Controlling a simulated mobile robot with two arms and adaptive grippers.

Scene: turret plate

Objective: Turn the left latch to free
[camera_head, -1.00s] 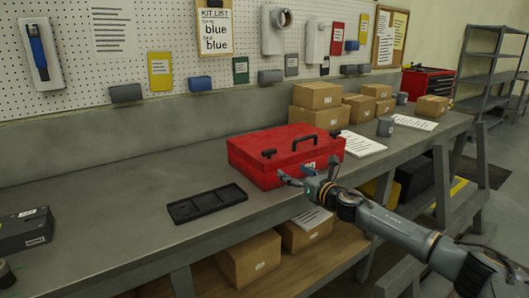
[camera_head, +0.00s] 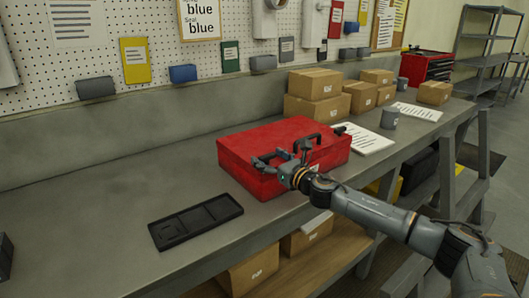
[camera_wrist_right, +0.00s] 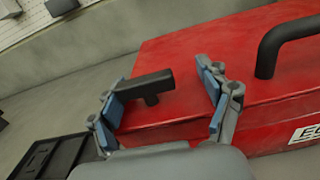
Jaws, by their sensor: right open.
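A red case (camera_head: 270,140) with a black handle sits closed on the grey workbench; its lid also shows in the right wrist view (camera_wrist_right: 190,55). The left latch (camera_wrist_right: 148,86) is a black T-shaped knob on the case near its front left corner. My right gripper (camera_head: 279,161) is at that corner. In the head view the gripper partly covers the latch. My left gripper is not in view.
A black compartment tray (camera_head: 195,221) lies on the bench left of the case. Cardboard boxes (camera_head: 316,95), a paper sheet (camera_head: 367,139) and a grey cup (camera_head: 389,118) stand behind and right. The bench between tray and back wall is clear.

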